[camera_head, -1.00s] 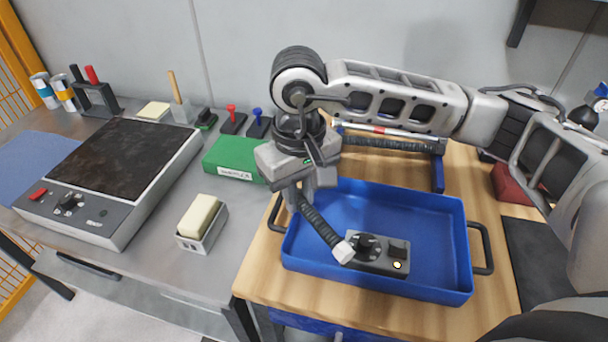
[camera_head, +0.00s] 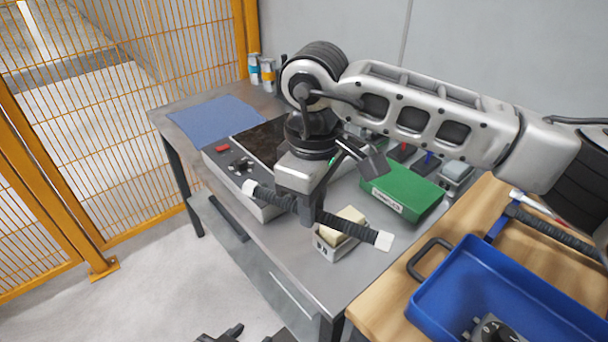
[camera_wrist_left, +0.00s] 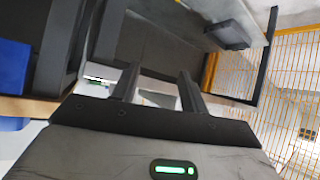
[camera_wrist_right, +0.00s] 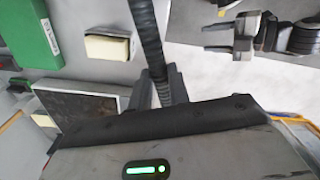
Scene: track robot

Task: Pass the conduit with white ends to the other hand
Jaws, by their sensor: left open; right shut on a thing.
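The conduit with white ends (camera_head: 345,224) is a dark ribbed tube with a white cap at each end. My right gripper (camera_head: 308,212) is shut around its middle and holds it above the grey bench, in front of a small box. The conduit slopes down to the right in the head view. In the right wrist view the tube (camera_wrist_right: 148,35) runs up from between the fingers (camera_wrist_right: 160,88). My left gripper (camera_head: 238,333) only just shows at the bottom edge of the head view. Its fingers (camera_wrist_left: 157,88) are apart and empty in the left wrist view, away from the conduit.
A blue tray (camera_head: 450,288) sits on the wooden table at right. The grey bench holds a scale (camera_head: 225,168), a small box with a yellow block (camera_head: 345,222), a green box (camera_head: 405,190) and a blue mat (camera_head: 215,118). Orange mesh fencing (camera_head: 110,100) stands at left; open floor lies before it.

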